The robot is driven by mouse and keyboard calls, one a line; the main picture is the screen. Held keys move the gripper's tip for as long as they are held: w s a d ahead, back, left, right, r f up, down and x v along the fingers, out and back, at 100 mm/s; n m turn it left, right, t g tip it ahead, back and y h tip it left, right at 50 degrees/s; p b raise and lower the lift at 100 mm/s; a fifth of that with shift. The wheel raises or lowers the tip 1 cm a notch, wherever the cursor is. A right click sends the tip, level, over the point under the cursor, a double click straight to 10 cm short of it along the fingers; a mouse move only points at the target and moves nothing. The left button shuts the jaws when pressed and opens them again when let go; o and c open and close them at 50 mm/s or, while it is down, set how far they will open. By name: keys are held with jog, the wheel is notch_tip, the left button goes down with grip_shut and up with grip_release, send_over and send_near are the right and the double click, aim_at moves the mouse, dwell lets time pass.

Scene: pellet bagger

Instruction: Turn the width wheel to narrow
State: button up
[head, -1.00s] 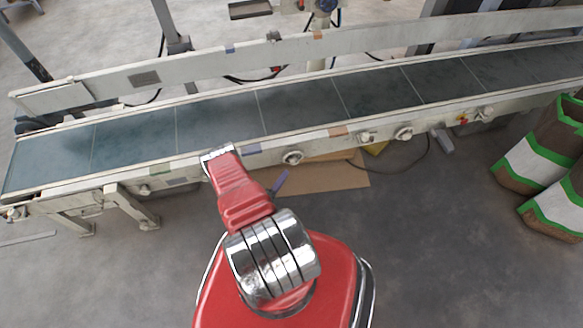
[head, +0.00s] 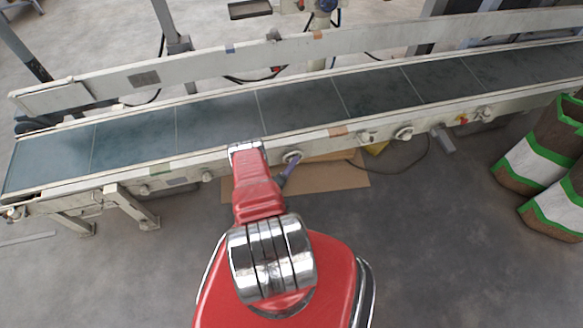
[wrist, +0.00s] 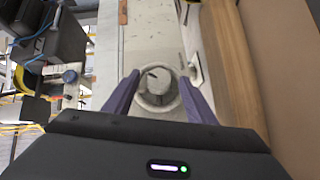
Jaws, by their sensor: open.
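A round pale wheel (head: 292,157) sits on the front rail of the conveyor in the head view. In the wrist view a ring-shaped wheel (wrist: 158,101) with a dark mark on its face is between my fingers. My gripper (wrist: 159,78) is open, with one purple finger on each side of this wheel. I cannot tell whether the fingers touch the rim. In the head view a purple finger of my gripper (head: 288,167) shows just below the wheel, and my red arm hides the rest.
The conveyor (head: 215,112) with its green belt runs across the view. More knobs (head: 404,133) line its front rail. A cardboard sheet (head: 325,178) lies on the floor below. Brown, white and green sacks (head: 545,160) stand at the right. The grey floor in front is open.

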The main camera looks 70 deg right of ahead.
jog(key=shift+c, duration=0.4)
jog(key=c, duration=0.9)
jog(key=shift+a, duration=0.25)
jog(key=shift+c, duration=0.3)
jog(key=shift+d, duration=0.2)
